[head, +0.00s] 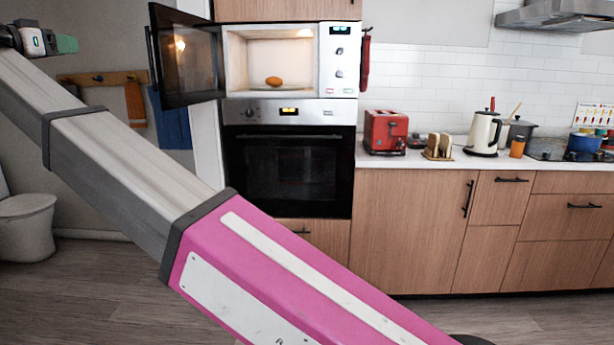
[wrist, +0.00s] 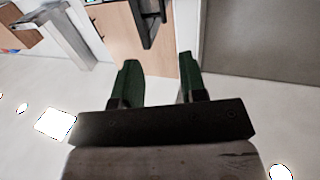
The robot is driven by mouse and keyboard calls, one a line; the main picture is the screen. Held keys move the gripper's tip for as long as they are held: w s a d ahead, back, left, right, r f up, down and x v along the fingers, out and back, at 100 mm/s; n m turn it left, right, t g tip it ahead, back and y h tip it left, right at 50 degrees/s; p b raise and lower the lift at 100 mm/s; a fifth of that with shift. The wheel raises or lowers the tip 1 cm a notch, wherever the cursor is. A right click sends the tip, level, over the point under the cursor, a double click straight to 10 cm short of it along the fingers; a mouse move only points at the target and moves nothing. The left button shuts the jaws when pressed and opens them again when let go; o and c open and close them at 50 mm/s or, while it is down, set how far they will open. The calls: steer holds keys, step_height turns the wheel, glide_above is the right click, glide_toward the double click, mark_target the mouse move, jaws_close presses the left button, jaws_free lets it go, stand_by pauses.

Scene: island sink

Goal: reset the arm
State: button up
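My arm (head: 110,160) stretches from the lower right up to the upper left of the head view, with a pink section nearest and a grey section beyond it. My gripper (head: 66,44) is at its far end at the upper left, with green fingers pointing right. In the wrist view my gripper (wrist: 158,75) shows two green fingers standing apart with nothing between them. The gripper is clear of the counter and the appliances in the head view.
A microwave (head: 340,60) has its door (head: 188,58) swung open to the left, with a brown item (head: 273,81) inside. An oven (head: 288,170) is below. A toaster (head: 385,132) and kettle (head: 483,133) stand on the counter. Towels (head: 170,118) hang at left.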

steer(key=w+d+f+n+g, duration=0.1)
steer(key=w+d+f+g, duration=0.1)
steer(key=w+d+f, duration=0.75)
steer(key=w+d+f+n+g, duration=0.2)
steer(key=w+d+f, duration=0.4)
steer(key=f, duration=0.7)
steer(key=w+d+f+n+g, duration=0.1)
steer(key=w+d+f+g, duration=0.1)
steer(key=w+d+f, duration=0.7)
steer(key=w+d+f+g, duration=0.1)
steer(key=d+f+g, duration=0.1)
steer(key=d+f, duration=0.9)
steer(key=s+d+f+n+g+y, duration=0.15)
steer(key=d+f+g, duration=0.35)
steer(key=d+f, duration=1.55)
steer(key=s+d+f+m+g+y, duration=0.1)
steer(key=s+d+f+g+y, duration=0.2)
steer(key=s+d+f, duration=1.3)
steer(key=d+y, duration=0.1)
steer(key=d, duration=0.2)
steer(key=shift+s+f+m+g, duration=0.15)
steer(key=shift+s+m+g, duration=0.15)
steer(key=shift+m+g, duration=0.1)
steer(key=shift+w+y, duration=0.1)
steer(key=shift+y, duration=0.15)
